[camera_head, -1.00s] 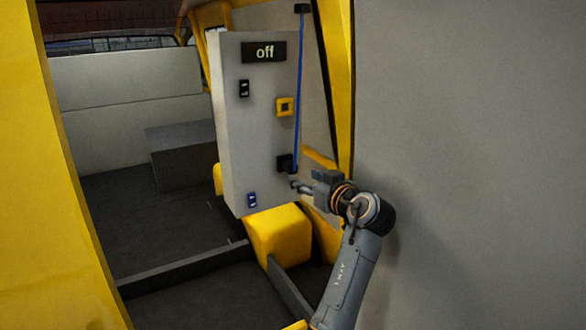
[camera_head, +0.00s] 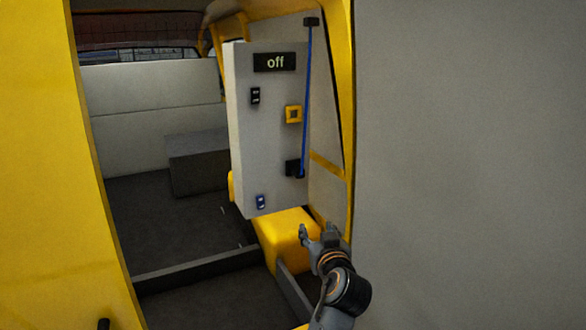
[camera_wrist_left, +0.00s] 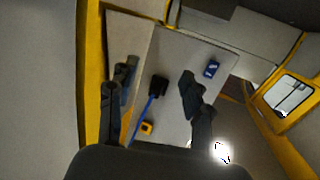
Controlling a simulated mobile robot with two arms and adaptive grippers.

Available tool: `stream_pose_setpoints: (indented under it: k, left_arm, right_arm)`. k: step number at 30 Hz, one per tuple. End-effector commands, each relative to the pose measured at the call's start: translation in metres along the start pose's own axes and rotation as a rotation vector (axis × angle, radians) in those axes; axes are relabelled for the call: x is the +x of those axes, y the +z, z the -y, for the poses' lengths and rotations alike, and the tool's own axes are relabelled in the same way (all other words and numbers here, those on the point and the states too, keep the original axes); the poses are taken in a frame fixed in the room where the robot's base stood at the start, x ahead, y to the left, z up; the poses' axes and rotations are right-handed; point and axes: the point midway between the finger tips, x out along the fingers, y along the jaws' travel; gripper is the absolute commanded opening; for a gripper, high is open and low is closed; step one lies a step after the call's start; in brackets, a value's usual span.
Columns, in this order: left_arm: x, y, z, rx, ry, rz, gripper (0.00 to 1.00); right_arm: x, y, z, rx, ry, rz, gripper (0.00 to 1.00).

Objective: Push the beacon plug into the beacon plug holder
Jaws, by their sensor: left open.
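The black beacon plug (camera_head: 293,168), at the lower end of a blue cable, sits against the lower right of the grey panel (camera_head: 272,135). It also shows in the left wrist view (camera_wrist_left: 158,86). I cannot tell how deep it sits or what is behind it. A yellow square socket with a dark centre (camera_head: 293,114), perhaps the beacon plug holder, is above it on the panel. My left gripper (camera_head: 317,232) is open and empty, below the plug and apart from it. In the left wrist view its fingers are spread either side of the plug, farther from the panel.
The panel display (camera_head: 275,62) reads "off". A black switch (camera_head: 255,96) and a blue switch (camera_head: 261,202) are on the panel. A yellow block (camera_head: 287,235) stands below. The yellow door frame (camera_head: 90,170) and a grey wall (camera_head: 465,165) flank the opening.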

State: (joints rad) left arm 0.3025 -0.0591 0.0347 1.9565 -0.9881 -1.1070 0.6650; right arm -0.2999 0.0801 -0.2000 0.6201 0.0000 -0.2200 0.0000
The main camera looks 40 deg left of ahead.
Motion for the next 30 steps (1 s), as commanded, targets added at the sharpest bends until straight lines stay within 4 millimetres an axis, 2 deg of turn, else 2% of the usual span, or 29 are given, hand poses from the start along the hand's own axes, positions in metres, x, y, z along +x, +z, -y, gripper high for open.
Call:
stream_pose_setpoints:
  k: [1, 6, 15, 24, 30]
  left_arm:
    - [-0.006, 0.010, 0.003, 0.010, 0.028, 0.001, 0.50]
    - [-0.029, 0.035, 0.005, 0.026, 0.134, 0.002, 0.50]
    - [-0.077, 0.072, 0.007, 0.053, 0.317, 0.005, 0.50]
    - [-0.112, 0.090, 0.007, 0.067, 0.435, 0.002, 0.50]
    - [-0.118, 0.093, 0.007, 0.068, 0.455, 0.002, 0.50]
  right_arm:
    - [0.001, 0.000, 0.000, 0.000, 0.000, 0.000, 0.00]
    - [0.001, 0.000, 0.000, 0.000, 0.000, 0.000, 0.00]
    - [0.003, 0.000, 0.000, 0.000, 0.000, 0.000, 0.00]
    - [0.003, 0.000, 0.000, 0.000, 0.000, 0.000, 0.00]
    - [0.003, 0.000, 0.000, 0.000, 0.000, 0.000, 0.00]
